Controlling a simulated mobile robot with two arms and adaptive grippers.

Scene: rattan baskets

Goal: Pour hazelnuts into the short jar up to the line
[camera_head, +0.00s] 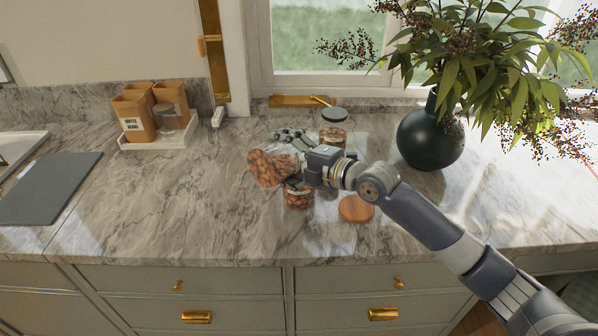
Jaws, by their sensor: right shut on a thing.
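My right gripper (288,160) comes in from the right, shut on a clear jar of hazelnuts (267,168). This jar lies tipped on its side above the counter, its nut-filled end toward the left. The short jar (298,197) stands upright on the counter just below the gripper, partly covered by it. Brown nuts show inside the short jar; its line and exact fill level are too small to make out. Whether nuts are falling is also unclear. My left gripper is not in view.
A round wooden lid (356,209) lies right of the short jar. Another glass jar (333,138) and a dark round lid (334,115) are behind the gripper. A dark green vase (430,139) stands at right, a white tray (160,139) with wooden boxes at left. The left counter is mostly clear.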

